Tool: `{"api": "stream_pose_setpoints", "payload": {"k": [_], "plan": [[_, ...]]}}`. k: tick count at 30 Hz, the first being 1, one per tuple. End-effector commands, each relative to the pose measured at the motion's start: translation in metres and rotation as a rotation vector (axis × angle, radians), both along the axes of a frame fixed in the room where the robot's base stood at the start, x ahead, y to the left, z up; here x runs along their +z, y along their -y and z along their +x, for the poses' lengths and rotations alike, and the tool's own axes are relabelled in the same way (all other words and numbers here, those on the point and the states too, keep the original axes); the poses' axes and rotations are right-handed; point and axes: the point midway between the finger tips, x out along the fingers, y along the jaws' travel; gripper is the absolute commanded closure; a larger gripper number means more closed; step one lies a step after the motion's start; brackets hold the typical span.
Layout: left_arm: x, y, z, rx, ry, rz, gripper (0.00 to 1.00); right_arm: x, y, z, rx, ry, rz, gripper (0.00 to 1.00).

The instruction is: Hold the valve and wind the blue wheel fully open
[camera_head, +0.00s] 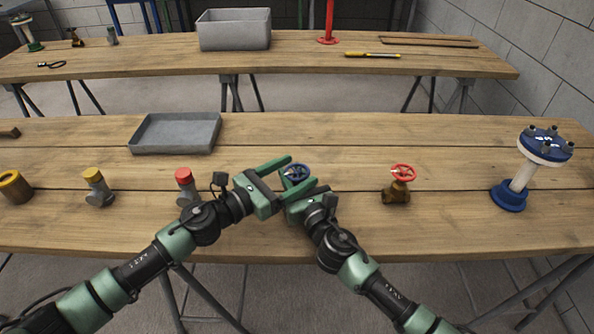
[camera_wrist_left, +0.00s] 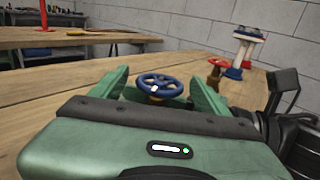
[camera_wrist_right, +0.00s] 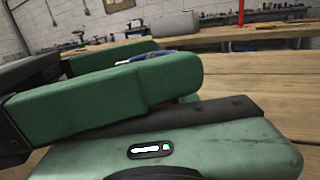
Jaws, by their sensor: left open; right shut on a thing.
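The blue wheel (camera_head: 297,171) sits on top of a valve in the middle of the near table. It also shows in the left wrist view (camera_wrist_left: 160,86). My left gripper (camera_head: 284,172) is open, with its fingers on either side of the blue wheel. My right gripper (camera_head: 305,192) is low on the near side of the wheel, shut on the valve body, which the grippers mostly hide. In the right wrist view, my right fingers (camera_wrist_right: 150,75) fill the middle, and only a blue sliver of the wheel (camera_wrist_right: 150,56) shows behind them.
A red-wheeled valve (camera_head: 400,182) stands to the right, and a blue-and-white flanged pipe (camera_head: 530,170) beyond it. A red-capped fitting (camera_head: 185,185) and a yellow-capped fitting (camera_head: 97,186) stand to the left. A grey tray (camera_head: 176,150) lies behind them. The table behind the wheel is clear.

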Motion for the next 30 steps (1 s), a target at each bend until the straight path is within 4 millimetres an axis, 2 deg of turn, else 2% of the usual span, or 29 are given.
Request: {"api": "stream_pose_setpoints", "payload": {"k": [9,15,21,30], "plan": [[-0.003,-0.053,-0.043,0.001,-0.004,0.003,0.25,-0.001,0.002,0.001,-0.003,-0.001,-0.001,1.0],[-0.002,-0.077,-0.062,0.001,-0.003,0.003,0.25,-0.001,0.002,0.001,-0.003,-0.001,-0.001,1.0],[-0.001,-0.085,-0.068,0.001,0.0,0.002,0.25,-0.001,0.002,0.001,-0.004,-0.001,-0.001,1.0],[0.0,-0.084,-0.067,-0.002,0.003,0.004,0.25,-0.001,0.002,0.001,-0.004,-0.001,-0.001,1.0]]}}
